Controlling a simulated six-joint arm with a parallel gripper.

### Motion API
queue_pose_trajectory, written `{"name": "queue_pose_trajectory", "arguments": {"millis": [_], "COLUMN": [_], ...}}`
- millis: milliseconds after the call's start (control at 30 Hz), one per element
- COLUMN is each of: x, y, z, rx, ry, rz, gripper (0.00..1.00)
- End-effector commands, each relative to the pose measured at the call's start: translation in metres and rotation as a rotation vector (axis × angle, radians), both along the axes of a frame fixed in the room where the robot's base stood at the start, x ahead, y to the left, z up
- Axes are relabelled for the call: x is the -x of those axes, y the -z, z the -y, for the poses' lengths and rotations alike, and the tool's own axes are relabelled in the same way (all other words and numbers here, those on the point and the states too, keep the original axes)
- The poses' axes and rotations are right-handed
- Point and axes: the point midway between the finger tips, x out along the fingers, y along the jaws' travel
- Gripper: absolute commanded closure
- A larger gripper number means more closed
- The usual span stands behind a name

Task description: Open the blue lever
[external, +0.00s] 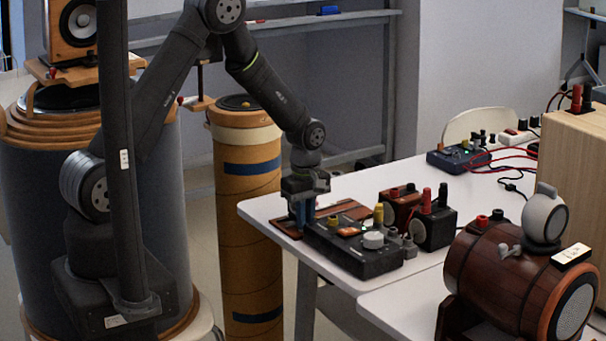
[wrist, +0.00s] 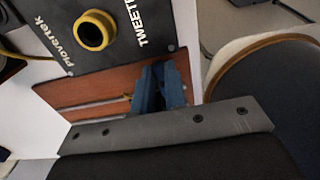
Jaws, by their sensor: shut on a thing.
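My gripper (external: 298,222) is low at the left edge of the white table, pointing down at a reddish-brown board (external: 347,212). In the wrist view my gripper (wrist: 160,90) shows as dark blue shapes close together over the board (wrist: 85,92). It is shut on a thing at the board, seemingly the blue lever. The fingers and the lever are hard to tell apart, and the lever's angle is hidden. A thin brass-coloured part (wrist: 127,98) shows beside the fingers on the board.
A black box (external: 352,250) with knobs stands right beside the board; its yellow terminal (wrist: 94,31) is close in the wrist view. Red and black terminal boxes (external: 432,228) and a wooden barrel-shaped thing (external: 505,280) are further right. A tall cardboard tube (external: 245,250) stands left of the table.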

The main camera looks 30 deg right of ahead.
Motion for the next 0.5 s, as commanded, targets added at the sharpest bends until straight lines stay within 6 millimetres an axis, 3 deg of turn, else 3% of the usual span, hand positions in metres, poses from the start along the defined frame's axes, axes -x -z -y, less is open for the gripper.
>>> {"name": "queue_pose_trajectory", "arguments": {"millis": [367,400,500], "x": [-0.0001,-0.0001,-0.0001], "y": [-0.0007,-0.0007,-0.0005], "z": [0.0006,0.0006,0.0005], "rx": [0.002,0.002,0.001], "ry": [-0.004,-0.004,-0.004], "rz": [0.0,0.0,0.0], "gripper": [1.0,0.82,0.66]}}
